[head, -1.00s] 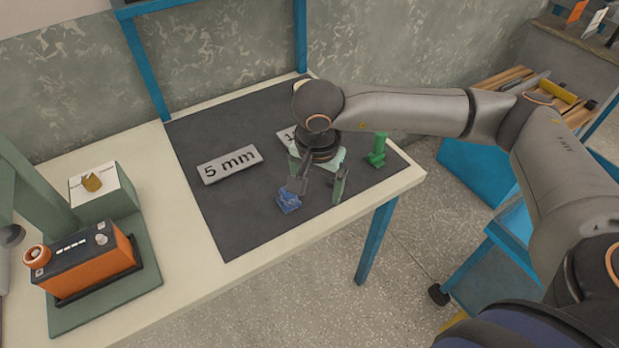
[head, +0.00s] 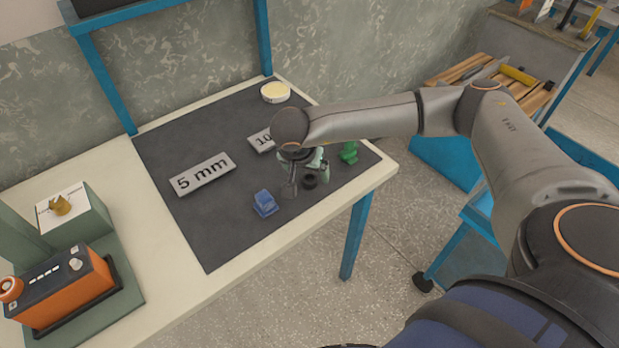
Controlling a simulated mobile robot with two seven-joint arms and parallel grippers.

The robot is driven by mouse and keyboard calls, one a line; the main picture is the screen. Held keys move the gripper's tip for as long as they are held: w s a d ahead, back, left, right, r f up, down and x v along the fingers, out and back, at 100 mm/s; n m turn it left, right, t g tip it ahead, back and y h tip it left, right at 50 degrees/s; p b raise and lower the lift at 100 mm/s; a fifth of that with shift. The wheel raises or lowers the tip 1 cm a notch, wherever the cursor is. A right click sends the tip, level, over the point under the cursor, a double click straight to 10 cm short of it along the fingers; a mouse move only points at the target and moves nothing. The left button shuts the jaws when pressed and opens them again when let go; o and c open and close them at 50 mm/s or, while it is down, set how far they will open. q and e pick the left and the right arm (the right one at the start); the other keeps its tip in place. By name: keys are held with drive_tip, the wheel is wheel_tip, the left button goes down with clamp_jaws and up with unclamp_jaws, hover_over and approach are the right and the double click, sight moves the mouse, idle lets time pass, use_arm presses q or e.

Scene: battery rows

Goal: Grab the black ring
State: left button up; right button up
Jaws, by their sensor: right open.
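The black ring (head: 309,182) lies on the dark mat, small and partly close under my right gripper. My right gripper (head: 306,176) points down over the mat with its jaws open. The ring shows between or just beside its fingers; I cannot tell which, nor whether they touch it. My left gripper is not in view.
A blue piece (head: 265,203) lies left of the ring, and a green piece (head: 349,152) stands to the right. An orange device (head: 65,288) stands at left.

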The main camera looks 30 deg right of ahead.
drive_tip(key=shift+x, duration=1.1)
clamp_jaws()
